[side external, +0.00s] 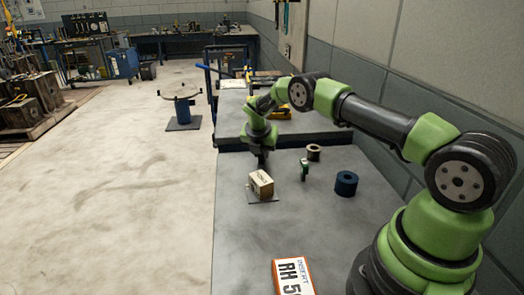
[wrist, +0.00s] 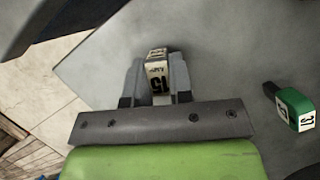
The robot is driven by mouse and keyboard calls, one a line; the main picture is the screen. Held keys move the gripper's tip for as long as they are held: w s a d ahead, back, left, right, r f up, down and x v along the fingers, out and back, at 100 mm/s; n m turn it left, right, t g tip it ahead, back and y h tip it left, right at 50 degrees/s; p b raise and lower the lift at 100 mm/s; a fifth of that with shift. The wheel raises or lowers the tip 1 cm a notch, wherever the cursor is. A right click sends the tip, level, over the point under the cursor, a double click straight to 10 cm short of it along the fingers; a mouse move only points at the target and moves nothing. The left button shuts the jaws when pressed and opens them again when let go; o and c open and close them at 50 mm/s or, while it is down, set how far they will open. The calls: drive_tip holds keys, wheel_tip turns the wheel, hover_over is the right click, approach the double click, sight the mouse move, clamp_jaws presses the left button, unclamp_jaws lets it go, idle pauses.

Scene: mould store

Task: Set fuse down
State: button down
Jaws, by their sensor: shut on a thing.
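The fuse (wrist: 157,70) is a small block with a cream label marked 15 and a brownish upper part. In the wrist view it sits between the two grey fingers of my gripper (wrist: 156,88), which is shut on it. In the side view my gripper (side external: 263,160) points down low over the grey table, just behind a tan lettered block. The fuse is hard to make out there. I cannot tell whether it touches the table.
The tan block (side external: 261,184) stands on a dark plate (side external: 264,200). To the right are a green piece (side external: 304,170), labelled 37 in the wrist view (wrist: 294,108), a dark blue ring (side external: 346,183) and a brownish ring (side external: 314,152). An orange-edged sign (side external: 293,277) lies in front. Table centre front is clear.

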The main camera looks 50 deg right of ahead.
drive_tip(key=c, duration=1)
unclamp_jaws()
drive_tip(key=shift+f, duration=0.1)
drive_tip(key=s+a+r+m+t+y, duration=0.1)
drive_tip(key=s+a+r+m, duration=0.35)
drive_tip(key=r, duration=0.45)
drive_tip(key=s+a+r+m+t+y, duration=0.1)
drive_tip(key=s+a+r+m, duration=0.35)
drive_tip(key=r, duration=0.55)
drive_tip(key=s+a+r+m+t+y, duration=0.1)
drive_tip(key=s+a+r+m, duration=0.35)
drive_tip(key=r, duration=0.45)
drive_tip(key=s+a+m+t+y, duration=0.1)
drive_tip(key=s+a+m, duration=0.1)
drive_tip(key=s+m, duration=0.2)
drive_tip(key=s+a+r+m+y, duration=0.1)
drive_tip(key=s+a+m, duration=0.2)
drive_tip(key=s+m, duration=0.2)
drive_tip(key=s+a+m+t+y, duration=0.1)
drive_tip(key=s+a+m, duration=0.2)
drive_tip(key=s, duration=0.4)
drive_tip(key=shift+s+r+m+t, duration=0.2)
drive_tip(key=shift+s+m+t, duration=0.1)
drive_tip(key=shift+m, duration=0.35)
